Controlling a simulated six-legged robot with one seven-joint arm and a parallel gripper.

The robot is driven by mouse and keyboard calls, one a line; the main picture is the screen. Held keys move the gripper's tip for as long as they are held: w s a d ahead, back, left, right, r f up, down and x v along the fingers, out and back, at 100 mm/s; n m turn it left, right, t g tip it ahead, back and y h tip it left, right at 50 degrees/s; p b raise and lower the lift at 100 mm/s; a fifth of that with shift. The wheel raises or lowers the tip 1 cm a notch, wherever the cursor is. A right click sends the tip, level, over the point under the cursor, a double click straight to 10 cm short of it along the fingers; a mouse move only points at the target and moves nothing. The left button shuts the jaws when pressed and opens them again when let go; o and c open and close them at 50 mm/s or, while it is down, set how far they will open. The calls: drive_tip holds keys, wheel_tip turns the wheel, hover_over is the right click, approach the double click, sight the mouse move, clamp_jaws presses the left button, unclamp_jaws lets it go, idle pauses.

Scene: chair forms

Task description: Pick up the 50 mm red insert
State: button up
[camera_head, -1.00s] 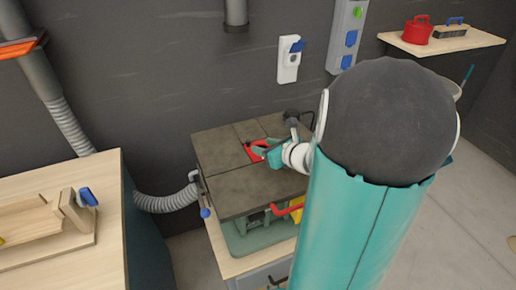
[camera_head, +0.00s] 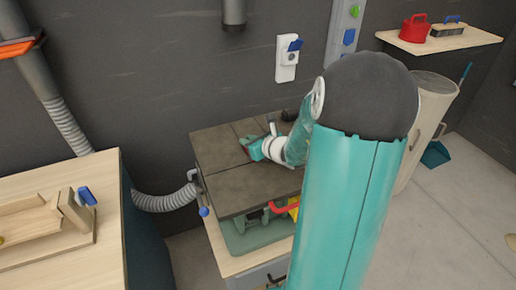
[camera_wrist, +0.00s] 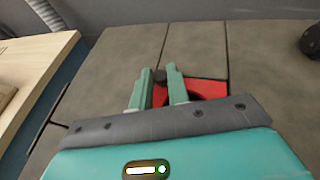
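The red insert (camera_wrist: 208,88) is a flat red piece at the slab-topped machine table (camera_wrist: 120,55) in the wrist view. My gripper (camera_wrist: 160,78) is over its left part, and the fingers hide some of it. The two green fingers stand apart, with red and a small dark rounded shape between them. I cannot tell whether the fingertips touch the insert.
A wooden bench (camera_head: 60,165) with a wooden jig stands at the left. A grey hose (camera_head: 165,200) runs between bench and machine. A red handle (camera_head: 285,208) sits below the table top. A wall shelf (camera_head: 440,42) holds a red can.

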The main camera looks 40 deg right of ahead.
clamp_jaws()
drive_tip(key=shift+r, duration=0.1)
